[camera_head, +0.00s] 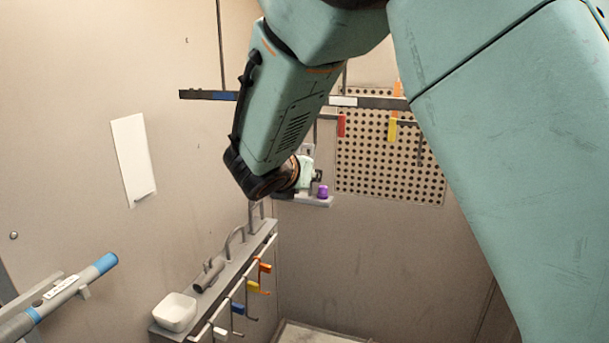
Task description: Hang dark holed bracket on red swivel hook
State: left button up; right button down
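A red hook tag (342,126) hangs from the upper dark rail (368,102), right of my forearm. Its lower hook part is too small to make out. My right arm comes in from the right and bends down to the centre. Its gripper (311,174) is small, seen partly behind the dark wrist, near a small wall shelf. Whether its fingers are open or shut does not show. I cannot make out the dark holed bracket; my arm hides part of the scene. My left gripper is not in view.
A perforated panel (385,165) and a yellow tag (392,130) are at the back. A purple-topped item (322,191) stands on the wall shelf (318,202). A lower rack (232,268) bears a white bowl (175,312) and coloured hooks. A blue-banded grey tool (70,288) is lower left.

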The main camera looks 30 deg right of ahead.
jog(key=shift+d, duration=0.1)
jog(key=shift+w+f, duration=0.2)
jog(key=shift+w, duration=0.25)
jog(key=shift+s, duration=0.1)
dwell(0.3)
jog(key=shift+w+f, duration=0.1)
jog(key=shift+w, duration=0.2)
jog(key=shift+s, duration=0.25)
jog(key=shift+w, duration=0.15)
